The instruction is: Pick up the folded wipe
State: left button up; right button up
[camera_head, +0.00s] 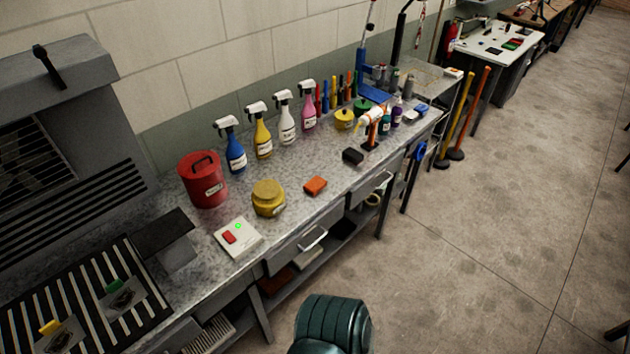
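No piece that I can clearly tell is a folded wipe shows. A small orange flat block (315,186) lies on the speckled grey bench (335,205) near its front edge; it may be a folded wipe or a sponge, I cannot tell which. A small black block (352,156) lies farther along the bench, and I cannot tell what it is. Neither gripper is in view, and nothing touches the orange block.
A yellow lidded pot (268,198), a red can (203,180) and a white switch box (238,239) stand left of the orange block. Several spray bottles (285,118) line the wall side. A slatted grille (85,305) is at lower left. Open floor (480,250) lies right.

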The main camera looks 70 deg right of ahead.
aim_at(317, 184)
jog(key=z, duration=2.5)
